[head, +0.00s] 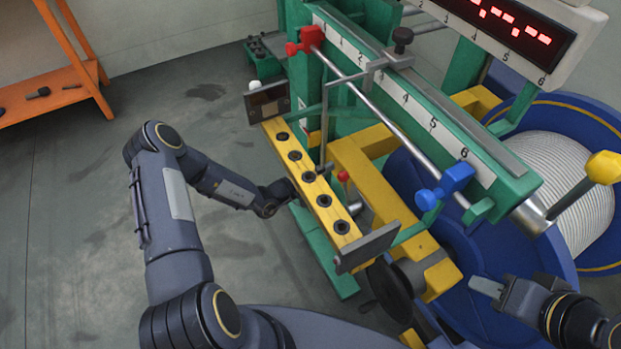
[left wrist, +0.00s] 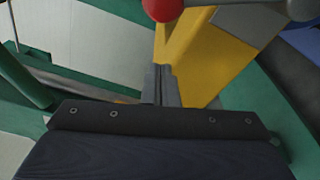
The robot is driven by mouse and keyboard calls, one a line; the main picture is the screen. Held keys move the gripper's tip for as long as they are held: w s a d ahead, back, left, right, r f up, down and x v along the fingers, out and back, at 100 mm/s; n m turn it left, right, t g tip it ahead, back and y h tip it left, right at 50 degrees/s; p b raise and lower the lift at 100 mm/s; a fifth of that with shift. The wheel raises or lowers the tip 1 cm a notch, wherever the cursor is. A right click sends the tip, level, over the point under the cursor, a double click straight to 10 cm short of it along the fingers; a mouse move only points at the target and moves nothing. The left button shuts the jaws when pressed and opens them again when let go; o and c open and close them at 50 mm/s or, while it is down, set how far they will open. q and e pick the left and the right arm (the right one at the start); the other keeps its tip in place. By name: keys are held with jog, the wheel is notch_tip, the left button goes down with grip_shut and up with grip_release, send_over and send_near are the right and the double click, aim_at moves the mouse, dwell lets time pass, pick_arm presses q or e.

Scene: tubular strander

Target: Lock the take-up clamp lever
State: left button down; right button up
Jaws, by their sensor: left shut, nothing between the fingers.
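A lever with a red ball knob (head: 343,176) stands beside the yellow frame behind the yellow bar with holes. I cannot tell for certain that it is the take-up clamp lever. In the left wrist view a red knob (left wrist: 162,8) is cut by the top edge, just beyond my left fingertips. My left gripper (head: 324,170) reaches past the yellow bar, which partly hides it. Its fingers (left wrist: 161,84) are shut and empty, apart from the knob. My right gripper (head: 500,290) is at the lower right, near the blue reel. Its finger gap is not clear.
The yellow bar with holes (head: 308,176) crosses over my left wrist. A blue clamp (head: 445,187) and red clamp (head: 305,41) sit on the rod along the green numbered beam (head: 420,105). A yellow-knobbed lever (head: 604,167) stands by the wound reel. Floor at left is clear.

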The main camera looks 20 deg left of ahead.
pick_arm(q)
jog(key=s+d, duration=0.1)
jog(key=s+d+r, duration=0.1)
jog(key=shift+s+d+r, duration=0.15)
jog(key=shift+s+d, duration=0.1)
jog(key=shift+s, duration=0.1)
pick_arm(e)
jog(key=shift+f, duration=0.25)
pick_arm(q)
jog(key=shift+r, duration=0.1)
pick_arm(e)
jog(key=shift+r, duration=0.1)
